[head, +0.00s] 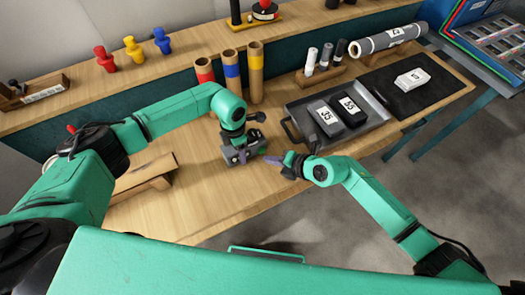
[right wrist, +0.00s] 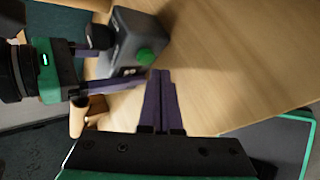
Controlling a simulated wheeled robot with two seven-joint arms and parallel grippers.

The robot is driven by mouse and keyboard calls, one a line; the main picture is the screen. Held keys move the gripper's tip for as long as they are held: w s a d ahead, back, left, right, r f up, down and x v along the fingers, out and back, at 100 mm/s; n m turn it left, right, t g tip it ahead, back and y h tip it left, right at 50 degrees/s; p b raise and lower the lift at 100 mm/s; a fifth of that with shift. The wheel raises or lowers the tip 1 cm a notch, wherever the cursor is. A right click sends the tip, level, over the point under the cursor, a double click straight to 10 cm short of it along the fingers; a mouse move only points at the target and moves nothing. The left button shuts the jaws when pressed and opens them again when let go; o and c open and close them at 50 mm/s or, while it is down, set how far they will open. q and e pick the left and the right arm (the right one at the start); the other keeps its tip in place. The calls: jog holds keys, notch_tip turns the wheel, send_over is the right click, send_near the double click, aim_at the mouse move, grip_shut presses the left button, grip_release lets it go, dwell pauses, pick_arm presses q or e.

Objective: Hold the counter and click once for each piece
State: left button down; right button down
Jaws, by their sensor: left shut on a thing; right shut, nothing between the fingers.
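The counter (head: 252,152) is a small grey box at the front middle of the wooden bench. In the right wrist view the counter (right wrist: 128,38) shows a green round button (right wrist: 146,56) and a small display too blurred to read. My left gripper (head: 240,154) is shut on the counter, its purple fingers on either side of it. My right gripper (head: 270,161) is shut and empty, just right of the counter. In the right wrist view its fingertips (right wrist: 161,73) point toward the button with a small gap. Which things are the pieces I cannot tell.
A grey tray (head: 375,135) holds two dark labelled blocks. A white block (head: 412,79) lies on a black mat (head: 385,85). A grey roll (head: 377,42) rests behind. Three banded tubes (head: 256,75) stand behind the counter. A wooden stand (head: 145,178) is at left.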

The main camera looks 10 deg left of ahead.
dwell(0.5)
jog(key=shift+w+a, duration=0.25)
jog(key=shift+w, duration=0.1)
jog(key=shift+w+a, duration=0.3)
jog(key=shift+w, duration=0.15)
dwell(0.7)
jog(key=shift+s+d, duration=0.6)
jog(key=shift+s, duration=0.2)
jog(key=shift+s+d, duration=0.75)
jog(key=shift+s, duration=0.25)
jog(key=shift+s+d, duration=0.7)
jog(key=shift+s, duration=0.3)
dwell(1.1)
